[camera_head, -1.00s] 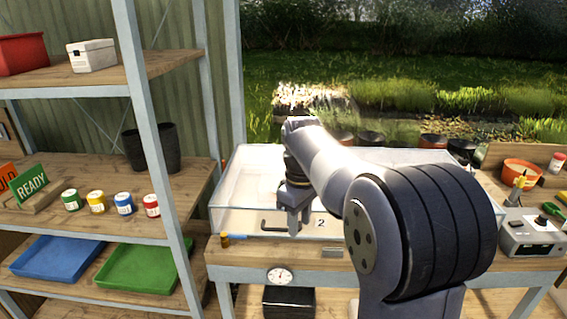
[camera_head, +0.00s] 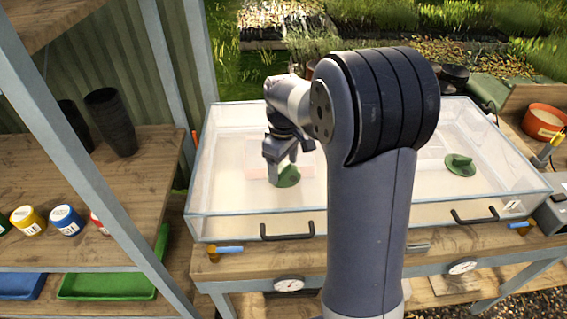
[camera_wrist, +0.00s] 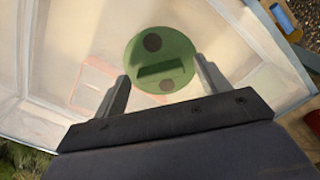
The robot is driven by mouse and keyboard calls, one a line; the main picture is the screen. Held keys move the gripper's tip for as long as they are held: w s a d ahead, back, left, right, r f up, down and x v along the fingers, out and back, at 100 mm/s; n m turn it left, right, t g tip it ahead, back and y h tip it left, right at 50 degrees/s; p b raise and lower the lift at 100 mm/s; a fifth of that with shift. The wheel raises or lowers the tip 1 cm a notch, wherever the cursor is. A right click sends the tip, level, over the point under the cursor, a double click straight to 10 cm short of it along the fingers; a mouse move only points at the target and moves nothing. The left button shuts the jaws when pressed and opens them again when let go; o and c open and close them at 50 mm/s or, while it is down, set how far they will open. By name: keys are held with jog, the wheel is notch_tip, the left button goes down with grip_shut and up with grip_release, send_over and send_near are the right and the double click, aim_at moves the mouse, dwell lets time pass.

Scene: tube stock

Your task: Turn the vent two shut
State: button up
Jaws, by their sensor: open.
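A round green vent disc (camera_head: 289,178) lies on the left part of the clear-sided box, under my gripper. In the wrist view the disc (camera_wrist: 163,50) has a raised straight bar across it and two dark round holes. My gripper (camera_head: 281,167) is open and points down at it. In the wrist view the fingertips (camera_wrist: 161,68) stand on either side of the disc's lower part, with the bar between and just beyond them. I cannot tell whether they touch it. A second green vent disc (camera_head: 460,165) with a raised bar sits on the right part. No number 2 label is readable now.
The clear box (camera_head: 225,228) has a left black handle (camera_head: 287,236) and a right black handle (camera_head: 474,219). Two dials (camera_head: 289,285) (camera_head: 462,267) hang below the bench edge. A shelf with paint pots (camera_head: 67,220) stands left. An orange pot (camera_head: 543,121) stands right.

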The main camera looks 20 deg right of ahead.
jog(key=shift+s+f, duration=0.1)
jog(key=shift+f, duration=0.05)
jog(key=shift+c, duration=0.3)
jog(key=c, duration=0.9)
jog(key=shift+m, duration=0.3)
jog(key=m, duration=0.4)
jog(key=shift+p, duration=0.35)
jog(key=m, duration=0.5)
jog(key=shift+m, duration=0.4)
